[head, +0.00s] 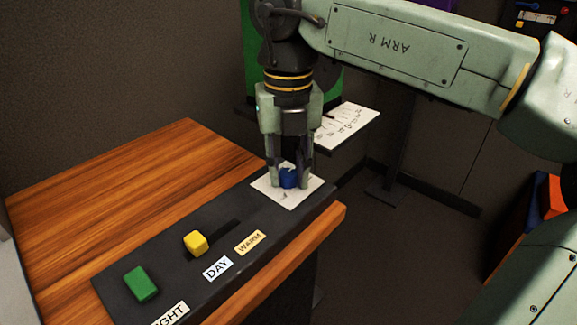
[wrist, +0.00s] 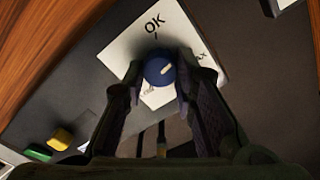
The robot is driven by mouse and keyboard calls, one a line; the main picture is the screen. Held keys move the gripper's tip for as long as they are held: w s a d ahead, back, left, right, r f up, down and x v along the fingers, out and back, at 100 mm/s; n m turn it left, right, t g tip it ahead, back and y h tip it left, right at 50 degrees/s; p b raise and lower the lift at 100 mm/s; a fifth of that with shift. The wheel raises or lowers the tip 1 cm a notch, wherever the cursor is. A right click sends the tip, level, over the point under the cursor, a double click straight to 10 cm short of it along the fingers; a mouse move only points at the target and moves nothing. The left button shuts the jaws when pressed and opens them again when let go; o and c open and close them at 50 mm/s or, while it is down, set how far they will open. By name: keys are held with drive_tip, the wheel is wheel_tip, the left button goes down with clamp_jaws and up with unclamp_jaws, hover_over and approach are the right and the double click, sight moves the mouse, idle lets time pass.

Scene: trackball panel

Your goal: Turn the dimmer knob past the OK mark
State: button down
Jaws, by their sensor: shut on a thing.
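The blue dimmer knob (head: 288,178) sits on a white plate (head: 309,191) at the far right end of a dark panel (head: 235,233). In the wrist view the knob (wrist: 160,69) is round with a pale pointer line that points to the upper right. The OK mark (wrist: 155,24) is printed above the knob with a short tick under it, so the pointer sits to the right of the tick. My gripper (head: 289,182) points down at the knob, and its fingers (wrist: 160,80) are shut on it from both sides. Some lettering on the plate is partly hidden by the fingers.
A yellow knob (head: 195,243) and a green button (head: 141,283) stand on the panel to the left, beside DAY (head: 217,268) and WARM (head: 250,243) labels. The wooden tabletop (head: 130,180) behind is clear. A white printed sheet (head: 347,126) lies behind my gripper.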

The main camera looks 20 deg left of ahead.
sight(288, 175)
idle(0.5)
drive_tip(key=c, duration=1.3)
unclamp_jaws()
wheel_tip(288, 175, up, 8)
drive_tip(key=shift+f, duration=0.25)
drive_tip(key=shift+s+f, duration=0.1)
